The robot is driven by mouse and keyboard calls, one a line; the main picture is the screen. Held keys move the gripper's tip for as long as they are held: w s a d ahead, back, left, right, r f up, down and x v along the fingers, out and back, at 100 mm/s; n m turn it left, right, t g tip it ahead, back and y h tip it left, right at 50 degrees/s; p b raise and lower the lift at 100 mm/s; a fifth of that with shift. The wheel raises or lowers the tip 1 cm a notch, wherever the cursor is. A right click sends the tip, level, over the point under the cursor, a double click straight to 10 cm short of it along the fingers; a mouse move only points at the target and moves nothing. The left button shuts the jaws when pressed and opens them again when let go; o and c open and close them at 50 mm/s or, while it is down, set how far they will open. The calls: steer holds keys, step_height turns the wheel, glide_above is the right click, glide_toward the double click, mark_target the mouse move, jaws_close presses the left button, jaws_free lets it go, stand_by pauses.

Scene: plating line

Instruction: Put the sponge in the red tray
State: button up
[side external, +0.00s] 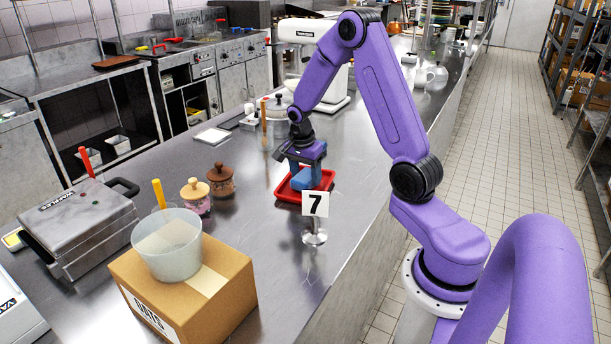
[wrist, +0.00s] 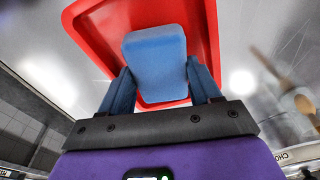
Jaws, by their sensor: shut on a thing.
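The sponge is a blue block (wrist: 155,62) held between the two fingers of my gripper (wrist: 157,88) in the wrist view. The red tray (wrist: 205,25) lies beneath and around it in that view. In the side external view the red tray (side external: 325,184) sits on the steel counter. My gripper (side external: 303,172) is over the tray there, shut on the sponge (side external: 304,181). The sponge is low, within the tray's outline. I cannot tell whether it touches the tray floor.
A number 7 sign on a stand (side external: 315,206) stands just in front of the tray. Two lidded jars (side external: 220,182) stand to its left. A cardboard box (side external: 225,290) with a translucent tub (side external: 167,245) and a waffle maker (side external: 75,220) are farther left. Counter right of the tray is clear.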

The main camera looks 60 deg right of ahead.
steer(key=shift+f, duration=0.3)
steer(key=shift+f, duration=0.1)
steer(key=o, duration=1)
